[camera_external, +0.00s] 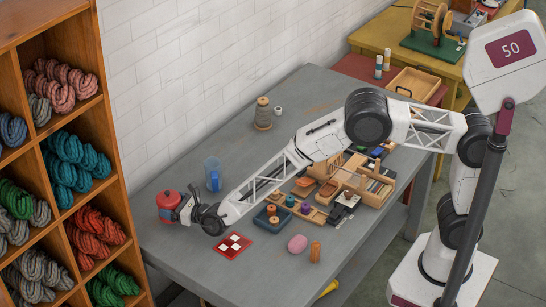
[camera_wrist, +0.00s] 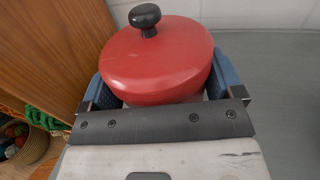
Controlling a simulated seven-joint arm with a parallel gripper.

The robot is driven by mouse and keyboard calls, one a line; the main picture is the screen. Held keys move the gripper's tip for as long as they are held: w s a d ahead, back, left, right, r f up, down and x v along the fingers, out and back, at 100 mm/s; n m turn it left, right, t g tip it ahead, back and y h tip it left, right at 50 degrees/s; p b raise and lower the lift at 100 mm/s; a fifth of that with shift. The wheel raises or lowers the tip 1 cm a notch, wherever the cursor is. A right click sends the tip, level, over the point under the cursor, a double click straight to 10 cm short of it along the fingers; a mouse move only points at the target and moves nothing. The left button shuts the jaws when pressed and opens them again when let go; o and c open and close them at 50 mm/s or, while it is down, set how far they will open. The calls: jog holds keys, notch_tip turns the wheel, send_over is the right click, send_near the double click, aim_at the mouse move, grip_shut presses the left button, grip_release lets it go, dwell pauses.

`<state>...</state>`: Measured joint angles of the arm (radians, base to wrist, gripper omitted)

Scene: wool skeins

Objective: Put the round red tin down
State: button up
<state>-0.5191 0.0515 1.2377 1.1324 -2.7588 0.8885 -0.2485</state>
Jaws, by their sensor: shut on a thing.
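The round red tin (camera_external: 168,199) with a black knob on its lid is at the far left end of the grey table (camera_external: 240,150). My gripper (camera_external: 176,212) is shut on the tin from its right side. In the wrist view the tin (camera_wrist: 158,65) sits upright between the two blue-padded fingers of my gripper (camera_wrist: 165,90). Its lower front is hidden behind the gripper's dark edge. I cannot tell whether the tin touches the table or hangs just above it.
A clear blue cup (camera_external: 212,174) stands behind the tin to the right. A red card with white squares (camera_external: 233,243) lies in front, to the right. Wooden shelves of wool skeins (camera_external: 75,170) rise at the left. Trays, a pink ball (camera_external: 297,243) and a twine cone (camera_external: 263,113) are further right.

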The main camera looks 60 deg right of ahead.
jog(key=shift+f, duration=1.5)
jog(key=shift+f, duration=0.15)
jog(key=o, duration=1)
jog(key=shift+v, duration=6.05)
jog(key=shift+r, duration=0.25)
